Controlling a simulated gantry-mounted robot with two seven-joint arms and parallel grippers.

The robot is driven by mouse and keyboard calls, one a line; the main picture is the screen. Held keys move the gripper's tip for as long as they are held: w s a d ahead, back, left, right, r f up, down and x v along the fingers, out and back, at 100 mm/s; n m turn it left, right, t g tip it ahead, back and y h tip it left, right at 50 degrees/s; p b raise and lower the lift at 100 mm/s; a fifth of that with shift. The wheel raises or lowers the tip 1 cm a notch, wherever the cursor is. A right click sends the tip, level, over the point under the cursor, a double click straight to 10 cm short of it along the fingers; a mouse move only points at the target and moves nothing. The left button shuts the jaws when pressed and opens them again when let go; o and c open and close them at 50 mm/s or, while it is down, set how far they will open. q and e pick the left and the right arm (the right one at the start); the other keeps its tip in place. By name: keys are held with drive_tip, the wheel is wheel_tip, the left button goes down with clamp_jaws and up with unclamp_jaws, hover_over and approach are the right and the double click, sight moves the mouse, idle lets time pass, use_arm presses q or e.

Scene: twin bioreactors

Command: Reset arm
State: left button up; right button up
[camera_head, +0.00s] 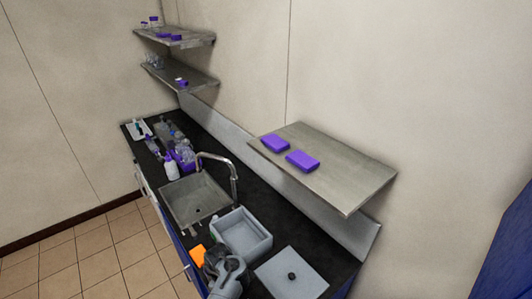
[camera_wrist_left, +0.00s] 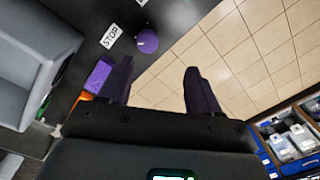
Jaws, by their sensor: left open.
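My left gripper (camera_wrist_left: 158,66) is open in the left wrist view, its two dark fingers apart with nothing between them. Behind the fingers lie the tiled floor and the edge of a dark countertop. In the head view, grey parts of my arm (camera_head: 228,278) show at the bottom, over the front of the counter; the fingers cannot be made out there. My right gripper is in neither view.
The black counter holds a sink (camera_head: 193,200) with a tap, a grey tub (camera_head: 242,234), a lid (camera_head: 291,277) and bottles (camera_head: 172,168). A shelf (camera_head: 345,180) with two purple boxes overhangs it. A purple round object (camera_wrist_left: 148,41) lies near a STOP label (camera_wrist_left: 110,36). The floor is clear.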

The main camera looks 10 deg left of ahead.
use_arm(q)
drive_tip(key=s+a+f+m+g+p, duration=0.1)
drive_tip(key=s+a+f+p, duration=0.15)
drive_tip(key=s, duration=0.75)
drive_tip(key=s+a+f+g+p, duration=0.15)
drive_tip(key=s+a+f, duration=0.25)
drive_tip(key=s, duration=0.5)
drive_tip(key=s+a+f+m+p, duration=0.1)
drive_tip(key=s+a+f+p, duration=0.25)
drive_tip(key=s, duration=0.65)
drive_tip(key=s+r+m+t+p, duration=0.1)
drive_tip(key=s+r+m, duration=0.2)
drive_tip(key=r, duration=0.3)
drive_tip(key=s+r+m+t+p, duration=0.1)
drive_tip(key=s+r+m, duration=0.1)
drive_tip(key=r+m, duration=0.35)
drive_tip(key=w+d+r+m+t, duration=0.1)
drive_tip(key=d+r+m+t, duration=0.1)
drive_tip(key=r, duration=0.7)
drive_tip(key=w+d+r+m+t, duration=0.2)
drive_tip(key=d+r+m, duration=0.2)
drive_tip(key=r, duration=0.6)
drive_tip(key=shift+w+r+m+p, duration=0.25)
drive_tip(key=shift+m+p, duration=0.1)
drive_tip(key=shift+m, duration=0.3)
